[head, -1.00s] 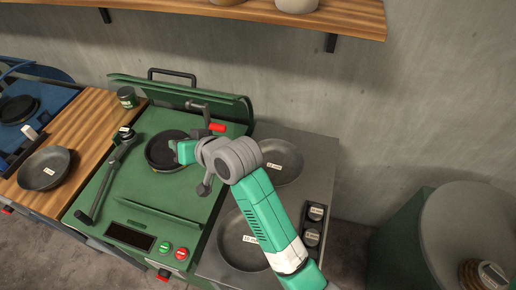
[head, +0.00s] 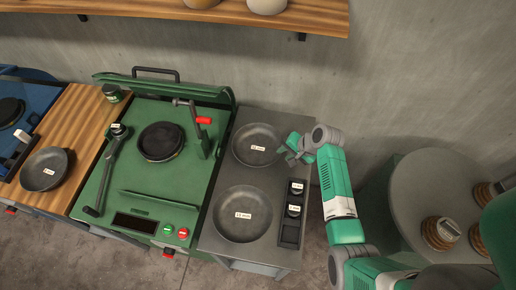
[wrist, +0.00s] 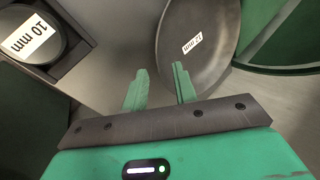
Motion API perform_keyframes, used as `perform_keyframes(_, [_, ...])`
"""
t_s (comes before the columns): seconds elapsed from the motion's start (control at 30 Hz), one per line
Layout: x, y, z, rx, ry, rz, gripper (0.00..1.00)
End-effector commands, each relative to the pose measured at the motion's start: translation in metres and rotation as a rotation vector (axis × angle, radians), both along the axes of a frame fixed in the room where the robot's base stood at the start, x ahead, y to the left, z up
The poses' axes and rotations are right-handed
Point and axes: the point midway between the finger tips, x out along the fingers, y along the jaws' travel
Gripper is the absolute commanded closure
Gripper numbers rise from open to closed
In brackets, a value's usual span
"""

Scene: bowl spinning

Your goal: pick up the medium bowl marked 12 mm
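The medium bowl (head: 257,155), dark grey with a white label, sits at the back of the grey metal counter. In the wrist view the bowl (wrist: 200,65) shows its label upside down, reading 12 mm. My gripper (head: 288,152) is at the bowl's right rim in the head view. In the wrist view my gripper (wrist: 160,78) is open, with one green finger over the inside of the bowl and the other just outside its rim. Nothing is between the fingers except the rim line. I cannot tell how high the fingertips are.
A larger labelled bowl (head: 242,230) sits in front. A smaller bowl (head: 45,170) is on the wooden counter (head: 85,125). The green machine (head: 190,190) stands left of the metal counter. Black labelled cylinders (head: 293,211) sit in a holder; one marked 10 mm (wrist: 30,40) is near my gripper.

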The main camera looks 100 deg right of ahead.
Motion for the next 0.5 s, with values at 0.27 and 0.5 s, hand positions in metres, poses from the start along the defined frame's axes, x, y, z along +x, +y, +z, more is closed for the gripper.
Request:
perform_keyframes(0.27, [0.016,-0.013,-0.037,0.001,0.002,0.001,0.72])
perform_keyframes(0.5, [0.016,-0.014,-0.037,0.0,0.001,0.001,0.76])
